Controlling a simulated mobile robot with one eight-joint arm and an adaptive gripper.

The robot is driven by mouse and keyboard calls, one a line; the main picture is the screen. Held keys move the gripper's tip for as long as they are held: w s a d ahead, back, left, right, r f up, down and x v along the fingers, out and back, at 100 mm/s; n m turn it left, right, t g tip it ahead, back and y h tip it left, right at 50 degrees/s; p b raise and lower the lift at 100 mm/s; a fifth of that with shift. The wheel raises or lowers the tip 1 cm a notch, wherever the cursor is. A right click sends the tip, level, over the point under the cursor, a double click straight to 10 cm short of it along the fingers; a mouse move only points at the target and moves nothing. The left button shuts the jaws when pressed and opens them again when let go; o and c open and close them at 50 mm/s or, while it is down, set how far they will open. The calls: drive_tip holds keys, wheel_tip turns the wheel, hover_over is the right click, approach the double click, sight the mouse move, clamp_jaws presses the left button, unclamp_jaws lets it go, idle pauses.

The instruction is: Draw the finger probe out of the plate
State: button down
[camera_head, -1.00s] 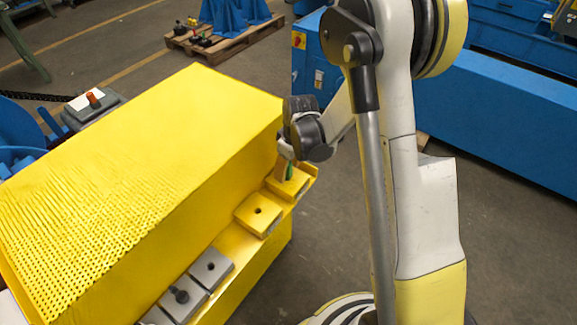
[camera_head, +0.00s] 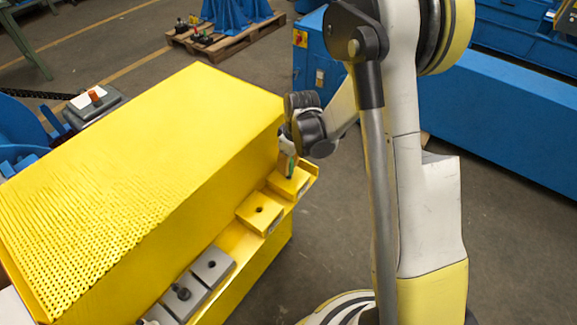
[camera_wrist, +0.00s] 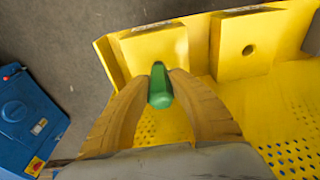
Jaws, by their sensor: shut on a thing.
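The green finger probe (camera_wrist: 160,86) is between the two tan fingertips of my gripper (camera_wrist: 160,76) in the wrist view. My gripper (camera_head: 288,150) is shut on it. In the head view the probe (camera_head: 291,166) stands roughly upright over the far yellow plate (camera_head: 282,185) on the ledge. The same plate (camera_wrist: 152,50) lies beyond the fingertips in the wrist view. The probe's lower end is at or just above the plate's top; I cannot tell whether any of it is still in a hole.
A second yellow plate (camera_head: 259,209) with an open hole sits nearer on the ledge. Grey plates (camera_head: 212,265) follow, one with a black knob (camera_head: 182,293). The tall yellow guard (camera_head: 170,130) stands close on the left. Open floor (camera_head: 330,230) lies to the right.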

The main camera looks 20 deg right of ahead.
drive_tip(key=shift+r+p, duration=3.05)
drive_tip(key=shift+r, duration=1.9)
drive_tip(key=shift+a+f, duration=0.1)
